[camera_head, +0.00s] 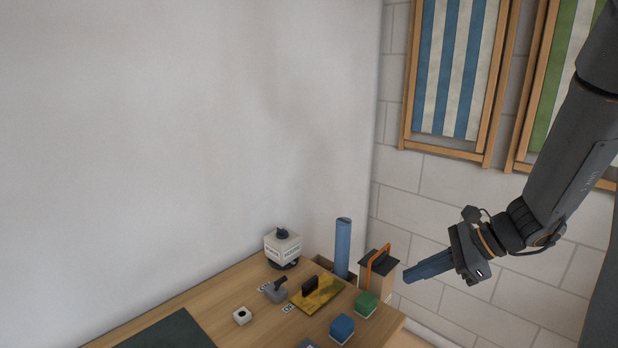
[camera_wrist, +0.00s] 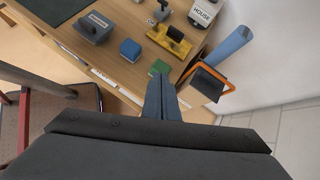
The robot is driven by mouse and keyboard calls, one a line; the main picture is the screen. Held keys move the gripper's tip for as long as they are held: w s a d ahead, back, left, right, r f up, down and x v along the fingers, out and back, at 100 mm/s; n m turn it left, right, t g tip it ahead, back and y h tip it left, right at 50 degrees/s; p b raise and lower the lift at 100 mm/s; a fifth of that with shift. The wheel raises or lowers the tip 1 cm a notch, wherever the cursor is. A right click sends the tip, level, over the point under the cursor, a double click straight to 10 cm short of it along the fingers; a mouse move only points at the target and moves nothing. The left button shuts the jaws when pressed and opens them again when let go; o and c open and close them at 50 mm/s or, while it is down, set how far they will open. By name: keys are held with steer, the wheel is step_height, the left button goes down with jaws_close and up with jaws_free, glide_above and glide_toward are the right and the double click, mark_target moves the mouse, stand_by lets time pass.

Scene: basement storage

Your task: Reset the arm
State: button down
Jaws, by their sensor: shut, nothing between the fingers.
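My gripper (camera_head: 408,277) is at the end of my arm on the right of the head view, raised near the right end of the wooden table. Its fingers are together and hold nothing. In the wrist view the closed fingers (camera_wrist: 161,84) point over the table's edge, with the green block (camera_wrist: 159,68) just beyond their tips in the picture. The arm is bent, with the gripper pointing left in the head view. The gripper appears apart from everything on the table.
The wooden table (camera_head: 222,290) holds a blue block (camera_head: 342,329), a yellow board (camera_head: 320,294), a white house-like box (camera_head: 282,246) and a blue roll (camera_head: 343,248). A box with an orange handle (camera_head: 380,262) stands at its right end. A chair (camera_wrist: 50,120) shows in the wrist view.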

steer(key=s+a+f+n+g+h, duration=0.1)
steer(key=s+a+n+g+h, duration=0.1)
steer(key=s+n, duration=0.5)
steer(key=s+a+f+n+g+h, duration=0.1)
steer(key=s+a+n+h, duration=0.3)
steer(key=n, duration=1)
steer(key=s+h, duration=0.2)
steer(key=s, duration=0.1)
steer(key=shift+a+g, duration=0.2)
steer(key=shift+g, duration=0.2)
steer(key=shift+s, duration=0.1)
